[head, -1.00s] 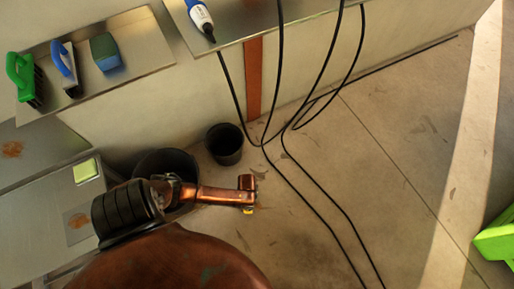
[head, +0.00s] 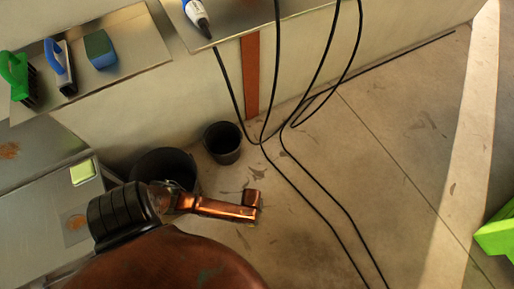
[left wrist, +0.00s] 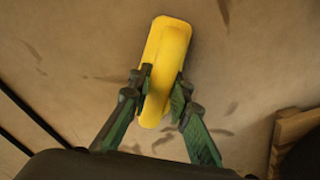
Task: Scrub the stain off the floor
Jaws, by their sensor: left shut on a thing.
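My left gripper (left wrist: 164,82) is shut on a yellow block-like scrubber (left wrist: 170,38) with rounded ends, over the floor (left wrist: 80,100). I cannot tell whether the scrubber touches the floor. Dark streaks (left wrist: 105,78) mark the floor around it, with more just below the fingers (left wrist: 165,141). In the head view my copper-coloured arm hides the gripper and scrubber, and dark marks (head: 244,239) show beside the arm's end. I cannot tell which mark is the stain. My right gripper is out of view.
A small dark bucket (head: 222,143) and a larger one (head: 150,163) stand near the wall. Black cables (head: 318,207) hang down across the floor. A shelf (head: 135,45) holds a green brush (head: 14,76), a blue brush (head: 62,68) and a blue-green sponge (head: 100,48).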

